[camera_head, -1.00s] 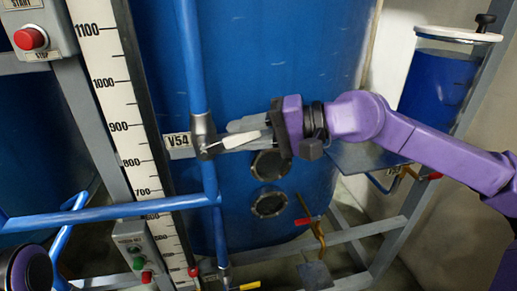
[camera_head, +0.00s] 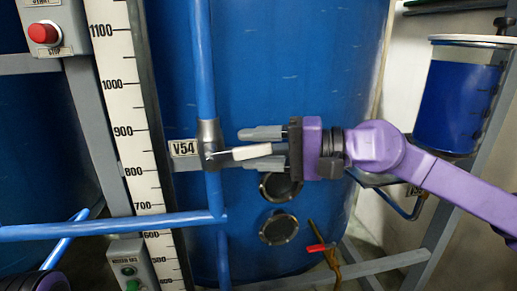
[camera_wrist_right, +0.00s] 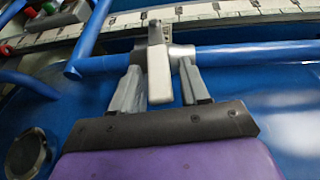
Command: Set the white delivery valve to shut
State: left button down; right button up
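The white delivery valve's handle (camera_head: 252,152) sticks out to the right from a grey valve body (camera_head: 209,140) on the upright blue pipe, roughly square to the pipe. The label V54 (camera_head: 184,148) is left of the body. My right gripper (camera_head: 240,148) is open, its two grey fingers one above and one below the handle. In the right wrist view the handle (camera_wrist_right: 160,78) lies between the spread fingers (camera_wrist_right: 161,88), with narrow gaps showing on both sides. My left gripper is not in view; only a part of my left arm shows at the bottom left.
A large blue tank (camera_head: 300,60) stands behind the pipe. A white scale (camera_head: 118,110) and a red stop button (camera_head: 44,33) are to the left. A horizontal blue pipe (camera_head: 110,226) crosses below. A red-handled valve (camera_head: 318,248) is lower right, and a blue-filled vessel (camera_head: 458,100) stands at right.

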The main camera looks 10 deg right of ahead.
jog(key=b+v, duration=0.3)
jog(key=v, duration=0.7)
jog(key=shift+d, duration=0.2)
